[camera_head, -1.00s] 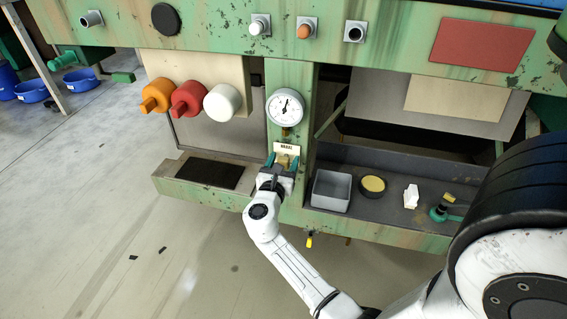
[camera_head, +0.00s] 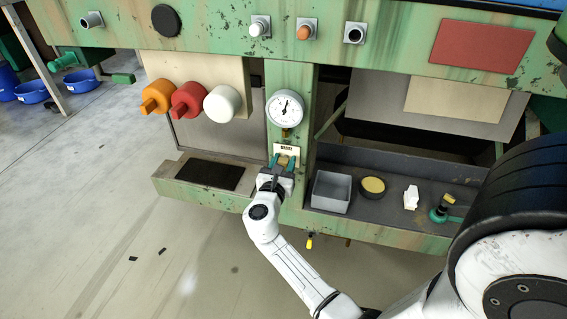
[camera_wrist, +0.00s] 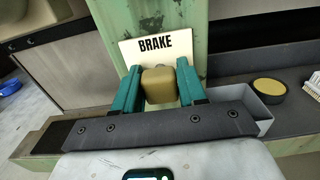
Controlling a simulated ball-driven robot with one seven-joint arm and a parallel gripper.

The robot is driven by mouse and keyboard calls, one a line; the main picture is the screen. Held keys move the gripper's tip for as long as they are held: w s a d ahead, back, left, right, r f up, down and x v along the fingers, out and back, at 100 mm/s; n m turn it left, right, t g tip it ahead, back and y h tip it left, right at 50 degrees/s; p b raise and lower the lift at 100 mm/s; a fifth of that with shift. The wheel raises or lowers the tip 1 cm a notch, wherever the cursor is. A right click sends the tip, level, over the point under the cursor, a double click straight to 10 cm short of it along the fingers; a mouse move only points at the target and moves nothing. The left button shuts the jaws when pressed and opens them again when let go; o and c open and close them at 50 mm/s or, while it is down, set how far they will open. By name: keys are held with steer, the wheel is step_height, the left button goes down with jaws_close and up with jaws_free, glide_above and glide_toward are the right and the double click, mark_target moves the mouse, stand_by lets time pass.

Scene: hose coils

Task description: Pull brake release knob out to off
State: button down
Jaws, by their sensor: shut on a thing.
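The brake release knob (camera_wrist: 158,85) is a tan, rounded block in front of a pale plate marked BRAKE (camera_wrist: 160,46) on a green post. In the head view the knob (camera_head: 284,161) is small and partly covered by my gripper (camera_head: 282,163). In the wrist view the green fingers of my gripper (camera_wrist: 160,88) stand on either side of the knob and are shut on it. The knob's shaft and how far it stands out are hidden.
A round gauge (camera_head: 286,108) sits above the plate. A grey bin (camera_head: 331,191) and a yellow-topped tin (camera_head: 373,186) stand on the tray at the right. Orange, red and white knobs (camera_head: 221,103) stick out at the upper left. Open floor lies in front.

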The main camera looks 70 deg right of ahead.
steer(key=a+p, duration=0.1)
steer(key=a, duration=0.2)
steer(key=shift+s+a+p, duration=0.1)
steer(key=shift+s+p, duration=0.05)
steer(key=shift+p, duration=0.15)
steer(key=c, duration=0.7)
jaws_free()
steer(key=shift+a, duration=0.15)
steer(key=shift+a, duration=0.1)
steer(key=a, duration=0.3)
steer(key=a+p, duration=0.1)
steer(key=a, duration=0.6)
steer(key=shift+s+a, duration=0.3)
steer(key=shift+s, duration=0.1)
